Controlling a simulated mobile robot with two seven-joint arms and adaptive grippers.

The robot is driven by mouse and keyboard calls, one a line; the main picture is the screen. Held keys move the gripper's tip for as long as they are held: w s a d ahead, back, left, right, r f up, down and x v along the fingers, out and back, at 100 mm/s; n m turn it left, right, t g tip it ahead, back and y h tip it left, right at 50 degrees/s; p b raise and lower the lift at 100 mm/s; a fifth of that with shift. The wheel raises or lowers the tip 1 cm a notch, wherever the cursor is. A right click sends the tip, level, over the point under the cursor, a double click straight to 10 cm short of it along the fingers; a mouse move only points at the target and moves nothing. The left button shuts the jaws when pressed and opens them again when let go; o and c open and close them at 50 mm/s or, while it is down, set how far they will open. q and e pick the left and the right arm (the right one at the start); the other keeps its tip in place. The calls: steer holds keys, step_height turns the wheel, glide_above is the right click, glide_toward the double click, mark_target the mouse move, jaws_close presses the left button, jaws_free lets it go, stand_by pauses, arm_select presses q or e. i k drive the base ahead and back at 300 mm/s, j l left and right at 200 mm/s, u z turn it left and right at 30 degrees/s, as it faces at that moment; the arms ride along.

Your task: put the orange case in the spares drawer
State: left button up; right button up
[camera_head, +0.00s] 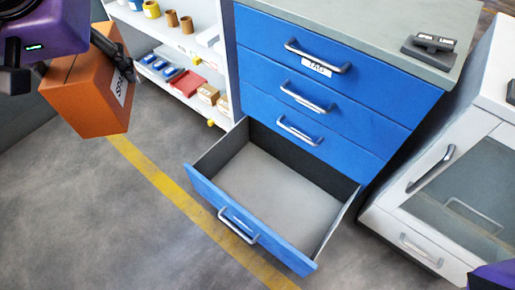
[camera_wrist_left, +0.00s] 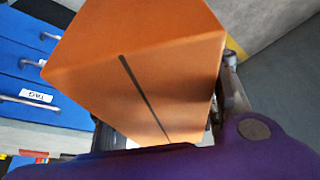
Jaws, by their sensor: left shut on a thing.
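The orange case (camera_head: 88,98) is a box with a white label, at the upper left of the head view, held in the air. My left gripper (camera_head: 92,62) is shut on it; the case also fills much of the left wrist view (camera_wrist_left: 140,65), with a dark line along its face. The open bottom drawer (camera_head: 275,195) of the blue cabinet is pulled out and empty, with a grey floor. The case is up and to the left of it, apart from it. No label is readable on this drawer. Only a purple bit of my right arm shows at the lower right; its gripper is out of view.
The blue cabinet (camera_head: 345,125) has several shut drawers, one labelled TAG, and a grey top with a small dark object (camera_head: 430,46). White shelves (camera_head: 218,88) with small goods stand left. A white glass-fronted cabinet (camera_head: 440,185) stands right. The floor before the drawer is clear.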

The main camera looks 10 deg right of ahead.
mark_target(275, 195)
steer(key=i+j+z, duration=0.15)
steer(key=j+z, duration=0.15)
steer(key=z, duration=0.15)
steer(key=j+z, duration=1.2)
steer(key=j, duration=0.3)
